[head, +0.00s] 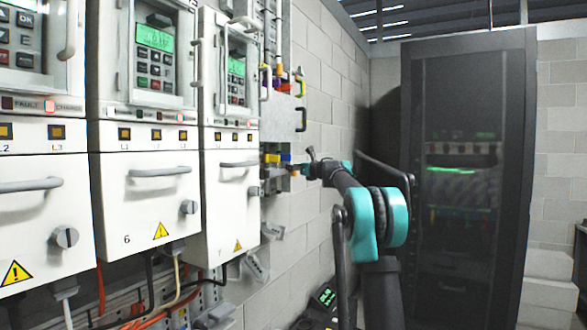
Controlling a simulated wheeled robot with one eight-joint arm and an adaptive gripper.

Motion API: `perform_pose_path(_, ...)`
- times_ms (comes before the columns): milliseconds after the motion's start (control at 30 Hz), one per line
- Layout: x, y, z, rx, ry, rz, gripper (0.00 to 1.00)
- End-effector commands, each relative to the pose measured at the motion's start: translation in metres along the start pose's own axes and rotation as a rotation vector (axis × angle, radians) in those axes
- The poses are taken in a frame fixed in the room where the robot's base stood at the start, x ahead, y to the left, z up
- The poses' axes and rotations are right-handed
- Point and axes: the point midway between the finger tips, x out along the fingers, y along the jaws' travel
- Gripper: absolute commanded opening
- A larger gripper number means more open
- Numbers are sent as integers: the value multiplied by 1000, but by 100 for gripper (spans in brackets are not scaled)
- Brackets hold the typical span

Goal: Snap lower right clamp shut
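A narrow grey panel on the wall beyond the white cabinets carries small coloured clamps. In its lower group, a yellow clamp (271,158) sits on the left and a blue clamp (285,157) on the right. An upper group (283,76) shows yellow, red and purple parts. My gripper (298,169) is at the panel's lower right, close beside the blue clamp. It is small and seen edge-on, so I cannot tell whether it touches the clamp or how its fingers stand. Whether the clamp is open or shut is too small to tell.
White drive cabinets (150,205) with protruding handles and knobs line the left. A dark glass-fronted rack (462,190) stands on the right. Cables hang below the cabinets. A block wall (325,60) lies behind my arm.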

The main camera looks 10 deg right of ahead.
Motion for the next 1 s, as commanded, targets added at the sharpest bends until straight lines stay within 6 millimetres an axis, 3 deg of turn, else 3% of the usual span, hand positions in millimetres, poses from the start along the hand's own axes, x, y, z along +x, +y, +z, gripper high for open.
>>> perform_pose_path(467,-5,1,-1,-3,2,3,43)
perform_pose_path(667,-32,1,-1,-3,2,3,43)
perform_pose_path(1000,-98,0,-1,-3,2,1,43)
